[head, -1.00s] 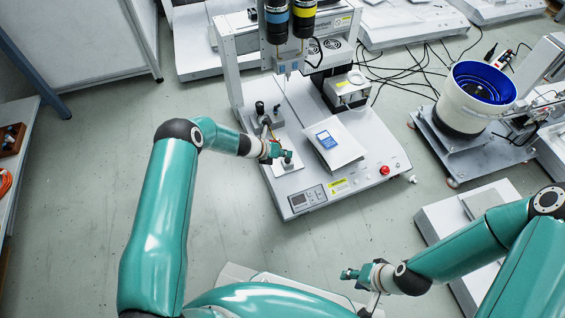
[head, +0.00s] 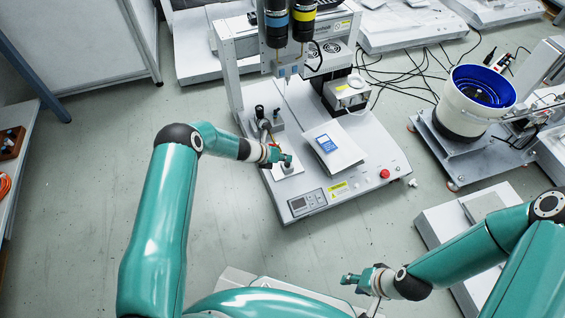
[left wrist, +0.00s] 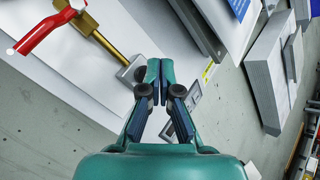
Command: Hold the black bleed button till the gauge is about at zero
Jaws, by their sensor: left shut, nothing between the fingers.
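My left gripper (head: 285,161) is shut, with nothing between its fingers, over a small light plate (head: 289,170) at the left of the white gantry machine's base. In the left wrist view its fingertips (left wrist: 153,68) are together beside a grey block (left wrist: 130,72) at the end of a brass pipe (left wrist: 98,42). A red lever (left wrist: 45,28) sits on that pipe. I cannot make out the black bleed button; the fingers may cover it. I cannot make out a gauge face or its reading. My right gripper (head: 350,278) hangs low, away from the machine; its opening is unclear.
The gantry machine base (head: 365,150) carries a white block with a blue-screened device (head: 326,142). A red button (head: 385,174) sits at its right front. A white bowl feeder with blue inside (head: 478,92) stands to the right. Open floor (head: 240,220) lies at the front left.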

